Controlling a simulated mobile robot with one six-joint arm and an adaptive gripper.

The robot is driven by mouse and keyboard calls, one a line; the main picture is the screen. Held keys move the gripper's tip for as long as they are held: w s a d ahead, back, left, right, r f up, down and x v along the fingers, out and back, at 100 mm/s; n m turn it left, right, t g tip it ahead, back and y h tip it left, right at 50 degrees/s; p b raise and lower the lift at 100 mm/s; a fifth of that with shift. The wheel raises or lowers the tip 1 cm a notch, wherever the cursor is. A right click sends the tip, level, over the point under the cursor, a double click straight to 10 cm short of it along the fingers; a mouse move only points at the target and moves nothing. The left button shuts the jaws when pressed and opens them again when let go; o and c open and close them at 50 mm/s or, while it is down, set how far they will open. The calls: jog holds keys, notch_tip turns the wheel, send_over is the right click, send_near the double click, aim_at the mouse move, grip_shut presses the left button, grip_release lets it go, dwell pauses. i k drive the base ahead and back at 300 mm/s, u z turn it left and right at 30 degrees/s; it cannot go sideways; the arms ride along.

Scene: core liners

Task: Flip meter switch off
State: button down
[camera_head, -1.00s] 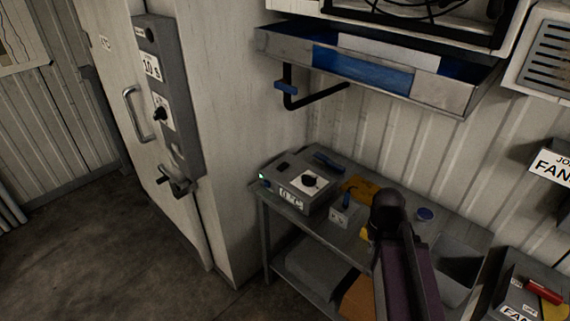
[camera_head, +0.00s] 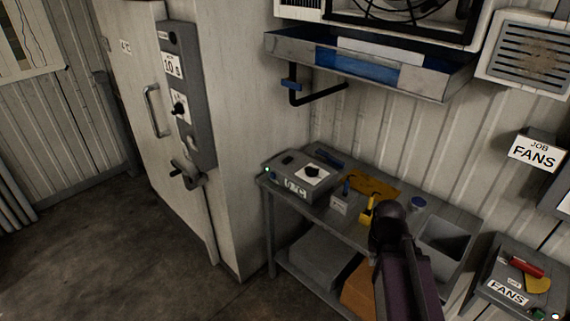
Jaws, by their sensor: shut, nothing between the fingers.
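A grey meter box (camera_head: 301,178) sits on the left end of a metal table. It has a black knob on a white plate, a green light at its left corner and a display on its front. To its right stands a small white block (camera_head: 340,203) with a blue lever sticking up. I cannot tell from here which of these is the meter switch or how it is set. My dark arm rises at the lower right over the table's front. My gripper cannot be made out.
A cabinet door with a control panel (camera_head: 187,95) stands left. A metal tray (camera_head: 451,84) overhangs the table. A FANS box (camera_head: 513,284) is at right.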

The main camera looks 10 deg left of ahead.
aim_at(289, 159)
jog(key=k, duration=0.25)
jog(key=u, duration=0.25)
jog(key=i, duration=1.2)
jog(key=z, duration=0.15)
